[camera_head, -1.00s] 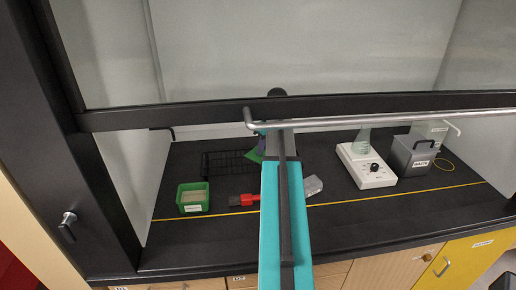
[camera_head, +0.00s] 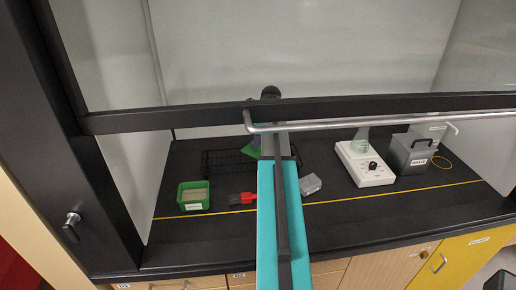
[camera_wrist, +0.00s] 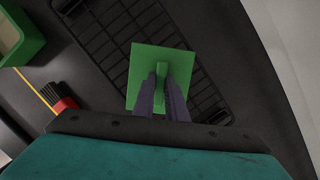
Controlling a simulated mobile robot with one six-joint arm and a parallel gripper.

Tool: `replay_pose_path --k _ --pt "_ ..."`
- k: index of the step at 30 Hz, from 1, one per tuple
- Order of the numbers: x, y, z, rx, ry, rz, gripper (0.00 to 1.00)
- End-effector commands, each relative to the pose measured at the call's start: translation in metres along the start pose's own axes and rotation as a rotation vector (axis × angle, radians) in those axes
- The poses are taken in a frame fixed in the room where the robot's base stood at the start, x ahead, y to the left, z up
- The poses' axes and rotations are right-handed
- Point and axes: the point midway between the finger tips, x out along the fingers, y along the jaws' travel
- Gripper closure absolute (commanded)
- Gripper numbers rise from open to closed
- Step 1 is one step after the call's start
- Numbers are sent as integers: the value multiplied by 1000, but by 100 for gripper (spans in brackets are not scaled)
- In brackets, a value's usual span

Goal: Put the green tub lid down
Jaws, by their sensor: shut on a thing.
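The green tub lid (camera_wrist: 145,68) is a flat square plate with a raised grip on it. My gripper (camera_wrist: 162,80) is shut on that grip in the wrist view. The lid is over the black wire rack (camera_wrist: 190,50); I cannot tell whether it touches the rack. In the head view a corner of the lid (camera_head: 249,149) shows beside my arm, and my arm hides the fingers. The green tub (camera_head: 194,196) stands open at the left, with pale material inside and a white label in front. It also shows at the upper left of the wrist view (camera_wrist: 30,40).
A red-handled brush (camera_head: 243,198) lies between tub and arm. A clear block (camera_head: 311,183) lies right of my arm. A white stirrer (camera_head: 364,165) with a flask and a grey waste box (camera_head: 411,155) stand at the right. The raised sash bar (camera_head: 350,125) crosses above.

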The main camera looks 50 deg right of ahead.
Motion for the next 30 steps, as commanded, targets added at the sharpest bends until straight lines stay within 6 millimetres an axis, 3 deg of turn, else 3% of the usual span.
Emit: replay_pose_path --k 10,24,25,27,30 --pt "25 1 -6 0 0 1 100" --pt "30 1 -7 -1 0 0 100" --pt "30 1 -7 -1 0 0 85" --pt "30 1 -7 -1 0 0 73" --pt "30 1 -7 -2 0 0 70"
